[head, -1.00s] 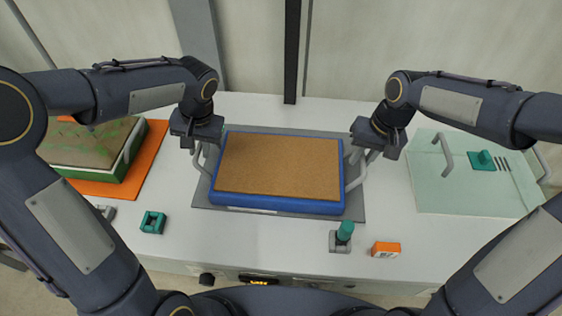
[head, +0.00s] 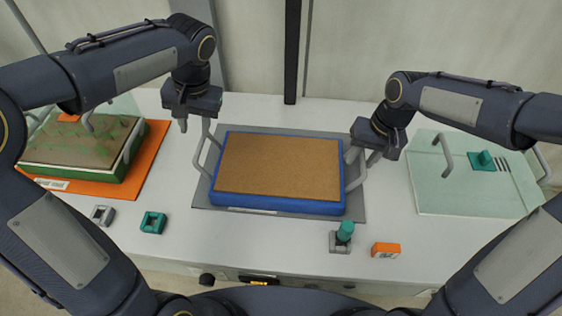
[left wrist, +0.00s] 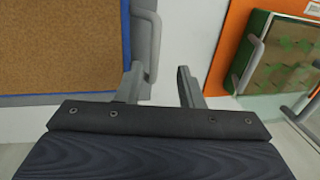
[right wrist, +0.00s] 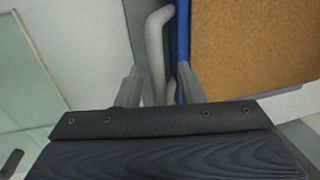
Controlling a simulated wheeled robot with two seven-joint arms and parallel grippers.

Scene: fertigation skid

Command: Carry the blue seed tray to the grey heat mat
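The blue seed tray (head: 275,205), filled with brown substrate, lies flat on the grey heat mat (head: 357,208) in the middle of the bench. My left gripper (head: 194,124) is open and empty, above and just left of the tray's left handle (head: 199,172). In the left wrist view that handle (left wrist: 156,45) is beside one finger, outside the gap. My right gripper (head: 363,156) is at the tray's right handle (head: 357,181). In the right wrist view its fingers (right wrist: 159,85) stand apart with the handle (right wrist: 154,45) between them; contact is not clear.
A green tray with plants (head: 75,170) sits on an orange mat (head: 140,175) at left. A clear lidded panel (head: 465,195) is at right. A teal-knobbed fitting (head: 344,233), an orange box (head: 385,250), a teal block (head: 153,222) and a grey block (head: 102,214) lie near the front edge.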

